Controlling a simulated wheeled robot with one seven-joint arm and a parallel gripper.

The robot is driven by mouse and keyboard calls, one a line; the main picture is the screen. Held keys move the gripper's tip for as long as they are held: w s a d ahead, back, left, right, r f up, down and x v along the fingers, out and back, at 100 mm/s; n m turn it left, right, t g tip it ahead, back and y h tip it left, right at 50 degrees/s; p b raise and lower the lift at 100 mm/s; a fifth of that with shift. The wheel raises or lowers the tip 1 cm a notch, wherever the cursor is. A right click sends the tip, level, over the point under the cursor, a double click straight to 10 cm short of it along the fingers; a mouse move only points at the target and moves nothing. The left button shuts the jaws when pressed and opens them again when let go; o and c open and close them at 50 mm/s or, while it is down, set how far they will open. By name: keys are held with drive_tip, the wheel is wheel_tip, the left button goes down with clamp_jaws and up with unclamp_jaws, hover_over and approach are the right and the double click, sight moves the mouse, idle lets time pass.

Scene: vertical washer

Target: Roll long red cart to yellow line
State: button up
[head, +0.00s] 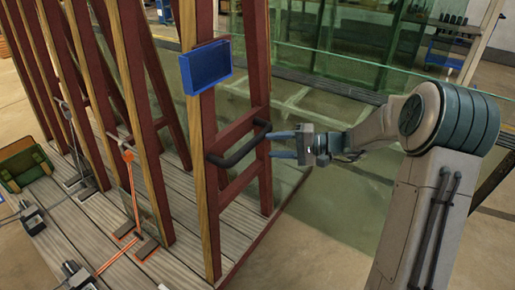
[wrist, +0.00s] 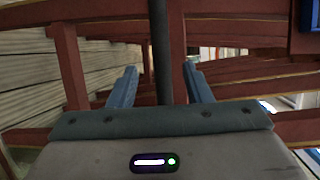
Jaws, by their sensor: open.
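The long red cart (head: 200,155) has dark red uprights faced with wood and a grey plank deck (head: 185,255). It fills the left half of the head view, and its red frame (wrist: 70,65) fills the wrist view. A black bar handle (head: 238,145) sticks out from its near end frame. My gripper (head: 272,144) is open and empty, just right of the handle. In the wrist view the handle (wrist: 160,45) runs between the two blue-grey fingers, touching neither. I cannot tell how deep it lies between them. The yellow line is not seen in either view.
A blue bin (head: 206,67) hangs on the cart's end post above the handle. Green-tinted glass panels (head: 340,85) stand behind my arm.

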drive_tip(key=v, duration=0.3)
drive_tip(key=shift+s+d, duration=0.1)
drive_tip(key=shift+d, duration=0.3)
drive_tip(key=s+n+g+h, duration=0.25)
drive_tip(key=s+h, duration=0.55)
drive_tip(key=s, duration=0.7)
drive_tip(key=s+d+t+h, duration=0.3)
drive_tip(key=s+d+h, duration=0.4)
drive_tip(key=s, duration=0.5)
drive_tip(key=shift+d+r+h, duration=0.15)
drive_tip(key=shift+d+h, duration=0.15)
drive_tip(key=shift+d, duration=0.95)
drive_tip(key=shift+w, duration=0.1)
drive_tip(key=shift+c, duration=1)
